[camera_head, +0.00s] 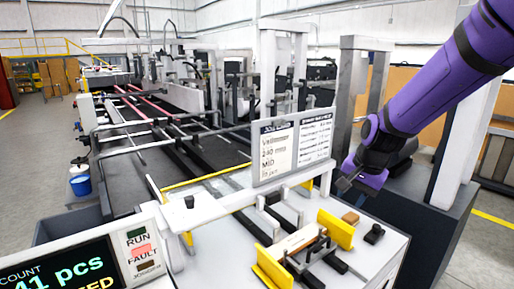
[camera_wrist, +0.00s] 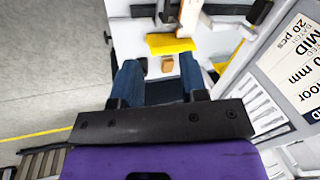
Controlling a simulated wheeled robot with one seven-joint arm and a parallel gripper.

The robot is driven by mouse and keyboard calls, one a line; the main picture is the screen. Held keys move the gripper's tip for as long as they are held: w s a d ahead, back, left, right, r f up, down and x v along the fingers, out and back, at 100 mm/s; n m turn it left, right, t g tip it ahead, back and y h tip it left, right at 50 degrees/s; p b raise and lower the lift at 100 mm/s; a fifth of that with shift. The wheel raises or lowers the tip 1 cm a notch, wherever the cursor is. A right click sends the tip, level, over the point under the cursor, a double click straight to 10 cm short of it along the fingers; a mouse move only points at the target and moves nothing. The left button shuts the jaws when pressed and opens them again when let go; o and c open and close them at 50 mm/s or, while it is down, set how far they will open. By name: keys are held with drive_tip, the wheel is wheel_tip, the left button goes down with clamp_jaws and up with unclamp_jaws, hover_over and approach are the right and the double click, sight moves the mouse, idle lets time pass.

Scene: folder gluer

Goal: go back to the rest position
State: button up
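My gripper (camera_head: 345,184) hangs from the purple arm at the right in the head view, above the right rear part of the white work table. In the wrist view its two blue fingers (camera_wrist: 161,76) stand apart with a clear gap, and nothing is held between them. A small brown block (camera_head: 350,217) lies on the table beyond the fingertips. It also shows in the wrist view (camera_wrist: 167,63), apart from the fingers.
The white table (camera_head: 215,262) carries yellow guides (camera_head: 336,230) and a black knob (camera_head: 375,234). A job sign (camera_head: 292,146) stands upright left of my gripper. A control panel (camera_head: 140,250) is at the front left. The folder gluer (camera_head: 165,120) fills the back. Grey floor (camera_wrist: 45,60) is open beside the table.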

drive_tip(key=s+d+r+n+t, duration=0.1)
drive_tip(key=s+r, duration=0.3)
drive_tip(key=s, duration=0.4)
drive_tip(key=s+d+r+n+h, duration=0.1)
drive_tip(key=s+d+r+n, duration=0.2)
drive_tip(key=s, duration=0.5)
drive_tip(key=s+d+r+n+t, duration=0.1)
drive_tip(key=s+d+r+n, duration=0.1)
drive_tip(key=s+r, duration=0.4)
drive_tip(key=s+n, duration=0.1)
drive_tip(key=s, duration=0.2)
drive_tip(key=shift+d+r+n+t+h, duration=0.25)
drive_tip(key=shift+r+n+t+h, duration=0.05)
drive_tip(key=shift+n+h, duration=0.1)
